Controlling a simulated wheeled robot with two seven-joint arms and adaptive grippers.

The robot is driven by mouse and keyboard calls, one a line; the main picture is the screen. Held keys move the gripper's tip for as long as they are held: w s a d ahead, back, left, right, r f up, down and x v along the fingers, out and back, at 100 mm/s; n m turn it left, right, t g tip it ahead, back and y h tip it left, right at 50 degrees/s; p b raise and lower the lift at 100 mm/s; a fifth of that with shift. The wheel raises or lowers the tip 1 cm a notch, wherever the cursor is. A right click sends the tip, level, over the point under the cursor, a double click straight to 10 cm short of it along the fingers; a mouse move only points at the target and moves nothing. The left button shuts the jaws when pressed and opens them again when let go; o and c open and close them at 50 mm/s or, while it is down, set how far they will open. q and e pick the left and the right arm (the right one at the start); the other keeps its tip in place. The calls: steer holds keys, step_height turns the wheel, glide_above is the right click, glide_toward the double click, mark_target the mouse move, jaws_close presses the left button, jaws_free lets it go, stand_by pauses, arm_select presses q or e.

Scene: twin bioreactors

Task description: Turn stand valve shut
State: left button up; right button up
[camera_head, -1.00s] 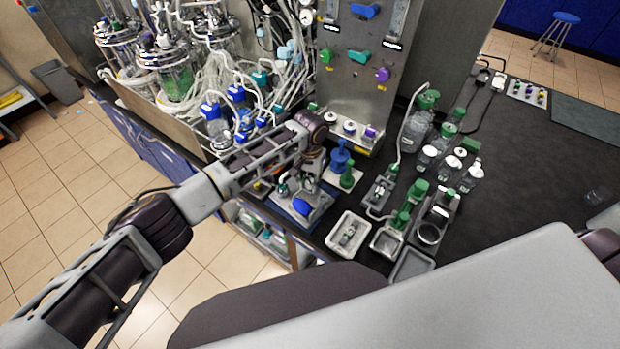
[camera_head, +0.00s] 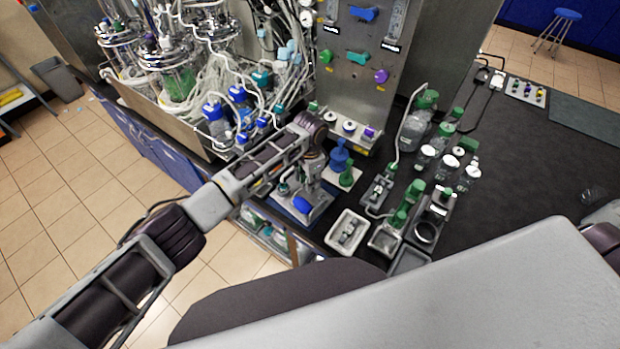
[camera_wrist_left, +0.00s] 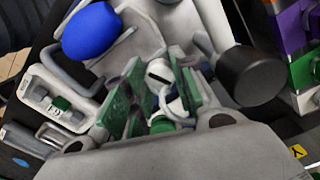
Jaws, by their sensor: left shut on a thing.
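My left gripper (camera_head: 305,183) reaches down over the small stand at the bench's front edge, with its fingertips largely hidden by the arm. The stand carries a blue bulb (camera_head: 303,205); the bulb also shows at the upper left of the left wrist view (camera_wrist_left: 90,30). In that view the green-padded fingers (camera_wrist_left: 160,105) are closed around a small white and green fitting (camera_wrist_left: 161,122), which looks like the stand valve. The fingers cover much of it, so its handle angle cannot be told. My right gripper is not in view.
A blue bottle (camera_head: 339,155) and a green one (camera_head: 347,176) stand close right of the gripper. Grey trays (camera_head: 347,232) and green-capped bottles (camera_head: 415,128) stand further right. A steel panel with coloured knobs (camera_head: 380,76) rises behind. The dark bench at far right is mostly clear.

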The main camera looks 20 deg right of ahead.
arm_select(q)
steer(key=shift+m, duration=2.8)
steer(key=o, duration=0.8)
steer(key=shift+c, duration=0.2)
steer(key=shift+r, duration=0.1)
step_height(320, 180, up, 12)
steer(key=shift+f, duration=0.2)
